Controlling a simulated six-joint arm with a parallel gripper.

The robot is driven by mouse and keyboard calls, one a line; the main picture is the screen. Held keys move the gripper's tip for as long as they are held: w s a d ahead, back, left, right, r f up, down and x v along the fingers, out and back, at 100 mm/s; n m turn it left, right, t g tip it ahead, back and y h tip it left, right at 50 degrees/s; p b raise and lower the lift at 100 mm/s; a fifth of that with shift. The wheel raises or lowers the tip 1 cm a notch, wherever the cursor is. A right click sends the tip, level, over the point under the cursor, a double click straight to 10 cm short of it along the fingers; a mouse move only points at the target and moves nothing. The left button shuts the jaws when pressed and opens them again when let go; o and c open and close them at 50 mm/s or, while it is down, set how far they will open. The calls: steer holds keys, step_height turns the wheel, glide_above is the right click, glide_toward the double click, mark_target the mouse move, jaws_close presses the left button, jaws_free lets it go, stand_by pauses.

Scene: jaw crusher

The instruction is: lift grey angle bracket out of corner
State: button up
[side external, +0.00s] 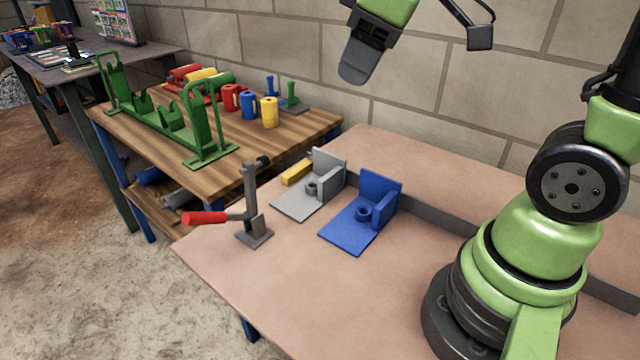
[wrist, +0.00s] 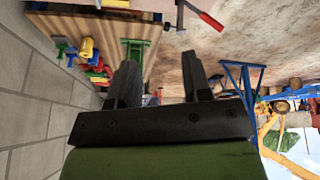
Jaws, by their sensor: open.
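The grey angle bracket (side external: 293,203) lies on the pinkish-brown table in the side view, with a flat base, upright plates at its back and right, and a small ring-shaped boss. A blue piece (side external: 348,228) of like shape stands just right of it. My gripper (side external: 357,65) hangs high above the table, up and to the right of the grey bracket and well apart from it. In the wrist view its two dark fingers (wrist: 160,75) are spread with nothing between them. The grey bracket cannot be made out in the wrist view.
A yellow bar (side external: 297,172) lies behind the grey bracket. A toggle clamp with a red handle (side external: 205,218) stands at front left. A low grey rail (side external: 440,214) runs along the table's back. A wooden bench (side external: 175,130) holds colored parts. The table's front middle is clear.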

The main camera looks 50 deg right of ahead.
steer(key=w+d+f+n+g, duration=0.2)
steer(key=w+d+f+n, duration=0.1)
steer(key=w+f+n, duration=0.15)
steer(key=n+g, duration=0.3)
steer(key=n, duration=0.6)
glide_toward(330, 174)
steer(key=shift+a+h, duration=0.3)
steer(key=shift+h, duration=0.1)
step_height(330, 174, down, 5)
steer(key=shift+r, duration=0.2)
step_height(330, 174, down, 6)
steer(key=shift+s+a+r, duration=0.1)
steer(key=shift+s, duration=0.05)
jaws_close()
